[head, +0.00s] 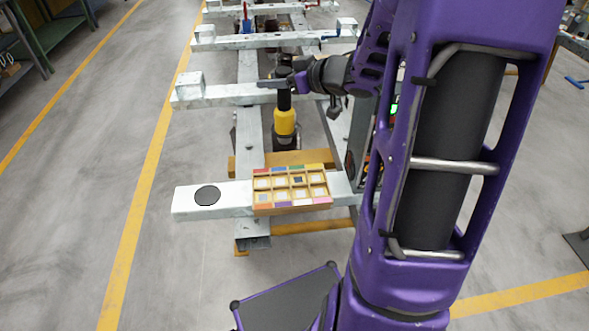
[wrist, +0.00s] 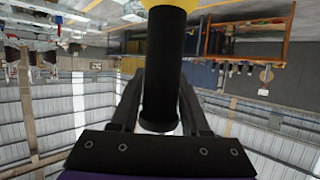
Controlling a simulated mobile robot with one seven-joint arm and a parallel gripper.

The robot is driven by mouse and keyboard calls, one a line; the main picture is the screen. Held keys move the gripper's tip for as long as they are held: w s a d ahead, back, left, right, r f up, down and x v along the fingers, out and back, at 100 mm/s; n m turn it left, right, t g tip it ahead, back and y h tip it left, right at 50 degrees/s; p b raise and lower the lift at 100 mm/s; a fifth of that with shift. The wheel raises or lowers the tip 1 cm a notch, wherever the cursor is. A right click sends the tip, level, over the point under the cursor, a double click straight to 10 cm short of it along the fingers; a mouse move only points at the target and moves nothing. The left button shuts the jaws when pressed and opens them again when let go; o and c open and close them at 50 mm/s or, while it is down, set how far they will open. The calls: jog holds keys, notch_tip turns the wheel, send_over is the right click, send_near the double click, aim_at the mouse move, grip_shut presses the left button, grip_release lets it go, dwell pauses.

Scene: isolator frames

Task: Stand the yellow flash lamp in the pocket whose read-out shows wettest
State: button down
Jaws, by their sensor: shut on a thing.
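The yellow flash lamp (head: 285,122) hangs upright, with a black upper part and a dark lower end. My gripper (head: 284,84) is shut on its black upper part. In the wrist view the lamp's black shaft (wrist: 162,75) runs between the two fingers (wrist: 160,110), with yellow at the top edge. The wooden tray of pockets (head: 292,209) lies on the near pale beam, in front of and below the lamp. Its pockets form two rows with coloured tabs along both edges. Pale squares show in most pockets and a dark one in a back-row pocket; the read-outs are too small to read.
A black disc (head: 207,196) lies on the left end of the near beam (head: 185,205). More pale cross beams (head: 215,96) with upright blocks stand behind. A dark box with a green light (head: 394,108) is partly hidden by my arm. The floor at left is clear.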

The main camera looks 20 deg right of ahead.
aim_at(289, 69)
jog(key=d+r, duration=0.1)
jog(key=d+r+p, duration=0.1)
jog(key=d, duration=0.1)
jog(key=shift+r, duration=0.1)
jog(key=shift+s+d, duration=0.1)
jog(key=shift+d, duration=0.15)
notch_tip(289, 69, down, 18)
jog(key=b, duration=0.3)
jog(key=shift+c, duration=1.9)
grip_release()
jog(key=shift+f, duration=0.2)
jog(key=p+v, duration=0.1)
jog(key=v, duration=1.1)
jog(key=shift+r, duration=0.25)
